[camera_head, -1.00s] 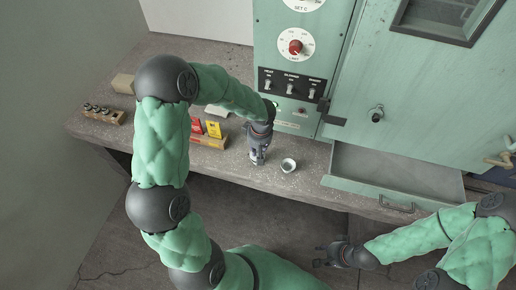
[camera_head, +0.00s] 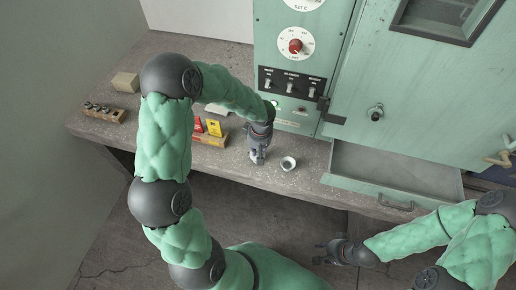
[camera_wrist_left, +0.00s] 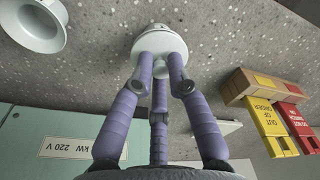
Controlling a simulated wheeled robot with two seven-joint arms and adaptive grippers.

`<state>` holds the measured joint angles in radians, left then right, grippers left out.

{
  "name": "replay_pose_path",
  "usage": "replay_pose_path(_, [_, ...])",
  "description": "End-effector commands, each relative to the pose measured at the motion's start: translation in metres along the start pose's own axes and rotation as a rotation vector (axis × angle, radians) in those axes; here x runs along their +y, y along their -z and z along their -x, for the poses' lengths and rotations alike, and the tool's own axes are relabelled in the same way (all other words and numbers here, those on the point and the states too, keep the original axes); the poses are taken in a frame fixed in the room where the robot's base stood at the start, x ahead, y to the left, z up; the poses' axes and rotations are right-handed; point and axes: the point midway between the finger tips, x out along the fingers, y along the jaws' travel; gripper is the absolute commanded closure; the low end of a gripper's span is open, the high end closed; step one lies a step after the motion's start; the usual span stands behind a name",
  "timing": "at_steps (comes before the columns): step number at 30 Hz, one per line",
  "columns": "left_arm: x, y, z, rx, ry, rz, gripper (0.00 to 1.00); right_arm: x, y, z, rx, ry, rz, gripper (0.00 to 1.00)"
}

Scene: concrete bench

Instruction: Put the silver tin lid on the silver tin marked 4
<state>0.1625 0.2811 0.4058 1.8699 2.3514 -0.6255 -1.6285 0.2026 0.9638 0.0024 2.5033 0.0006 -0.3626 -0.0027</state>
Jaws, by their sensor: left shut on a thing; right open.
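My left gripper (camera_head: 257,158) points down at the bench near its front edge, left of an open silver tin (camera_head: 288,163). In the left wrist view the left gripper's fingers (camera_wrist_left: 160,62) are shut on the silver tin lid (camera_wrist_left: 154,38), a pale round disc with a small knob. I cannot tell whether the lid touches the bench. The open tin also shows in the left wrist view (camera_wrist_left: 36,42), apart from the lid; no mark 4 is readable. My right gripper (camera_head: 322,253) is open and empty, in front of the bench at the lower right.
A wooden holder (camera_head: 212,139) with red and yellow cards stands left of the left gripper. A wooden rack (camera_head: 104,113) and a pale block (camera_head: 125,82) lie far left. A green cabinet (camera_head: 410,90) and an open drawer (camera_head: 392,196) are to the right.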

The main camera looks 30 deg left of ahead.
Motion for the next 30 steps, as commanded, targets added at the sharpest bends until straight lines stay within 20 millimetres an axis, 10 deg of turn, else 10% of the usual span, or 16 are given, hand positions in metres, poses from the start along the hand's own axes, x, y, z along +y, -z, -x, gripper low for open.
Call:
replay_pose_path(10, [0.000, -0.001, -0.006, 0.000, -0.001, -0.001, 0.94, -0.001, 0.000, 0.003, 0.000, 0.000, 0.000, 0.59])
replay_pose_path(13, [0.000, -0.001, -0.006, 0.000, -0.001, -0.001, 0.56, -0.001, 0.000, 0.003, 0.000, 0.000, 0.000, 0.59])
replay_pose_path(30, [0.002, 0.000, 0.019, 0.003, -0.005, 0.000, 0.56, -0.001, 0.000, 0.002, 0.000, 0.000, 0.000, 0.59])
